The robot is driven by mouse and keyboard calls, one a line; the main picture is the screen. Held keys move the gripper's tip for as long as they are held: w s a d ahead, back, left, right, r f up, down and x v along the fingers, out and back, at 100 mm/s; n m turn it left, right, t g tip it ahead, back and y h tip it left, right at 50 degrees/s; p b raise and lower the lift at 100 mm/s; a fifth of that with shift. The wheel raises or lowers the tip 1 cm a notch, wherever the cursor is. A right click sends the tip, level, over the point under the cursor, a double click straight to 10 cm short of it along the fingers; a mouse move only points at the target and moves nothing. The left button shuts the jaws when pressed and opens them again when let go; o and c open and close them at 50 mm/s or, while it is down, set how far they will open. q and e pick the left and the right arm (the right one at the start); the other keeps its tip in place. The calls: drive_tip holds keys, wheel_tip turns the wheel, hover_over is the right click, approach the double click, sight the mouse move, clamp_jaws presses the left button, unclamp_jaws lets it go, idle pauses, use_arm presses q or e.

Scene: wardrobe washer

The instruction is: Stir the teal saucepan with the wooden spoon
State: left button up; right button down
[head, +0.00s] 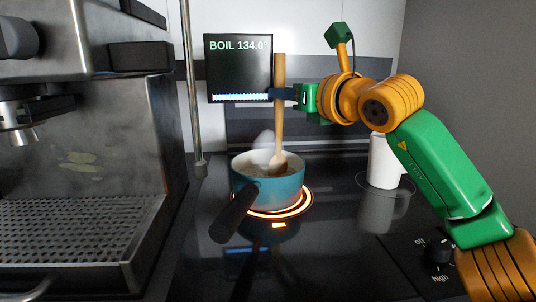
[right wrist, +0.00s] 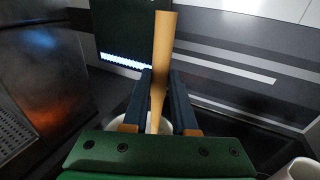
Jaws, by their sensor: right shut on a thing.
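The teal saucepan (head: 262,192) stands on a glowing orange burner ring in the head view, with its dark handle (head: 235,212) toward the front left. Pale steam rises from it. The wooden spoon (head: 280,75) stands nearly upright, its lower end inside the pan. My right gripper (head: 279,94) is shut on the spoon's upper shaft, above the pan. In the right wrist view the spoon (right wrist: 163,50) passes between the two dark fingers (right wrist: 159,100), and the pan is mostly hidden below. My left gripper is not in view.
A steel coffee machine (head: 85,150) stands at the left. A white mug (head: 383,162) stands right of the pan, near my right arm. A screen (head: 238,65) reading "BOIL 134.0°" is behind the pan. A dark knob (head: 438,251) is at the front right of the black cooktop.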

drive_tip(key=shift+s+a+r, duration=0.85)
drive_tip(key=shift+a+r, duration=0.15)
drive_tip(key=shift+a, duration=0.1)
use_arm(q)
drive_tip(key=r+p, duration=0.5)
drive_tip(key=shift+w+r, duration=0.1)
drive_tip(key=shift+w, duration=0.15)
use_arm(e)
wheel_tip(320, 180, up, 6)
drive_tip(key=shift+a+f, duration=0.1)
drive_tip(key=shift+f, duration=0.05)
use_arm(q)
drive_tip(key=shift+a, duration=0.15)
drive_tip(key=shift+p, duration=0.3)
